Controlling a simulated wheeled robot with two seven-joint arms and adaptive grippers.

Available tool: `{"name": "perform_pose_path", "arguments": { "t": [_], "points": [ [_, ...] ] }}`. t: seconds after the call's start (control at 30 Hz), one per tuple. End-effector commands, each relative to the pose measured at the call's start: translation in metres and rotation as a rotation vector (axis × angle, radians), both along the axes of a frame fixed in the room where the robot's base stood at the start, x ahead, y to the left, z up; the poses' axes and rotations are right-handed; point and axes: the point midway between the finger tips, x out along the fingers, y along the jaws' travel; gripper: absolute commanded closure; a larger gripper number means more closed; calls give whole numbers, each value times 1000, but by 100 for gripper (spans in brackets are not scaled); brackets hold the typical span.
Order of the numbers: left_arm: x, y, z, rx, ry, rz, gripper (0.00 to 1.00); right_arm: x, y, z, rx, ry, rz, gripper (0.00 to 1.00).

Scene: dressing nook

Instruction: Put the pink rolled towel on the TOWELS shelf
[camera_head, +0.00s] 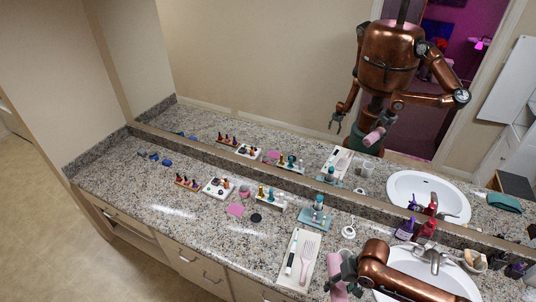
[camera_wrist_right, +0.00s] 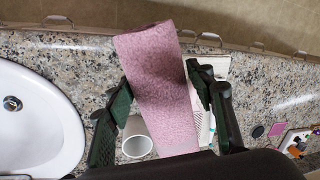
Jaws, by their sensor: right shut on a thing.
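The pink rolled towel (camera_wrist_right: 160,85) is between the two dark fingers of my right gripper (camera_wrist_right: 165,95) in the right wrist view. It sticks out past the fingers and is above the counter. In the head view the towel (camera_head: 335,275) and my right gripper (camera_head: 346,268) are at the lower right, in front of the sink. The mirror also shows the towel held in my gripper. My left gripper shows only as a small mirror reflection. No shelf labelled TOWELS can be made out.
The granite counter (camera_head: 150,190) runs along the mirror. A white tray (camera_head: 292,270) with a pink fork-shaped item, bottle racks and a teal stand (camera_head: 316,218) are left of the towel. A sink (camera_wrist_right: 35,120) and a white cup (camera_wrist_right: 137,138) are close by. Floor at left is clear.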

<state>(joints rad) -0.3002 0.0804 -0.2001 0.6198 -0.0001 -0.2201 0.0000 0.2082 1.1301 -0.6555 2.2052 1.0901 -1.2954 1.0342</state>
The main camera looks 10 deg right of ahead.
Motion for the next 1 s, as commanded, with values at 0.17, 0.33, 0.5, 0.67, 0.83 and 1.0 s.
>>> {"name": "perform_pose_path", "arguments": {
  "t": [0.17,0.33,0.5,0.67,0.83,1.0],
  "points": [
    [-4,0,-50,0,6,0,33,29,49,32,3,-12,50,81],
    [-7,0,-79,0,12,0,33,33,76,64,1,-7,103,81],
    [-9,0,-93,0,15,0,33,31,89,84,-1,-3,140,81],
    [-9,0,-96,-1,16,0,33,30,90,91,-3,-1,150,81],
    [-9,0,-94,0,15,0,33,29,93,92,3,2,152,81],
    [-9,0,-94,-1,15,0,33,29,92,92,1,1,152,81]
  ]
}}
